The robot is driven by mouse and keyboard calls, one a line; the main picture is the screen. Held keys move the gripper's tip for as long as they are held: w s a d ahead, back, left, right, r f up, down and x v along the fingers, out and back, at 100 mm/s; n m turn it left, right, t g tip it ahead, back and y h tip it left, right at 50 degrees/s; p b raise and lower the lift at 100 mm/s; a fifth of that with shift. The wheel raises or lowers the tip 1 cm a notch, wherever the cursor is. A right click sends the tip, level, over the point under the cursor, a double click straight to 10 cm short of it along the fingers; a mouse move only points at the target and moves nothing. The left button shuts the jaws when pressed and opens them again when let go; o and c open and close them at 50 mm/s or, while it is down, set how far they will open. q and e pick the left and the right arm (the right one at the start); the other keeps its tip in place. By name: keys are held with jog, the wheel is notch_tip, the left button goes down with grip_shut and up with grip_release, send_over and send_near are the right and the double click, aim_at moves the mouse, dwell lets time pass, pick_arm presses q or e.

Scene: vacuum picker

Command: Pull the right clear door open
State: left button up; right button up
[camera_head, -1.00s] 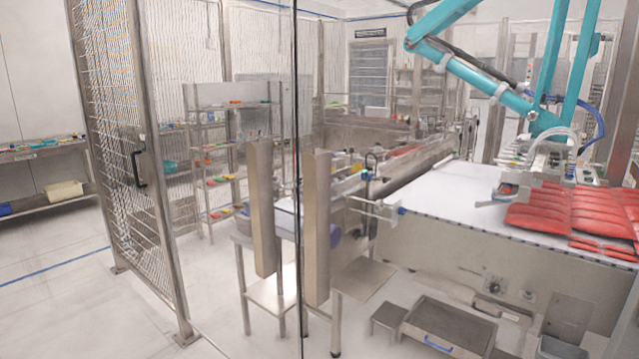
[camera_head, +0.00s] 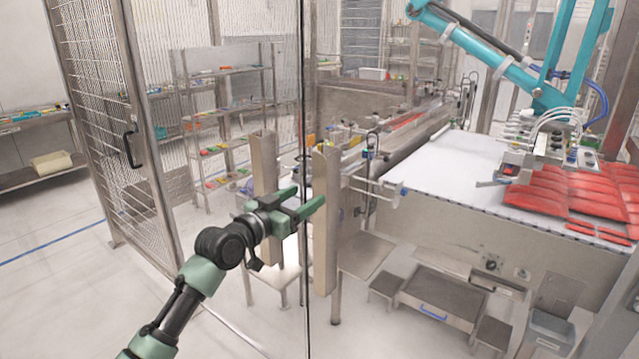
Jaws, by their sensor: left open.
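The right clear door is a see-through pane right of a dark vertical edge (camera_head: 306,90). Its tall metal handle (camera_head: 326,245) stands just right of that edge. The left clear door has a matching metal handle (camera_head: 264,165) to the left. My left gripper (camera_head: 309,197), green and black, is open with its fingers pointing right. Its fingertips are at the upper part of the right handle, one appearing to overlap its left side. Whether they touch it, I cannot tell. My right gripper is not in view.
A mesh panel with a black handle (camera_head: 131,146) stands at the left. Behind the clear doors are a white conveyor (camera_head: 450,165) with red packs (camera_head: 565,190), a teal robot arm (camera_head: 490,55) and small steel tables. The floor at the lower left is clear.

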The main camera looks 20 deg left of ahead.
aim_at(319, 189)
pick_arm(q)
jog(key=p+x, duration=0.1)
jog(key=x, duration=0.4)
jog(key=shift+w+d, duration=0.4)
jog(key=shift+w, duration=0.45)
jog(key=shift+f, duration=0.1)
grip_shut()
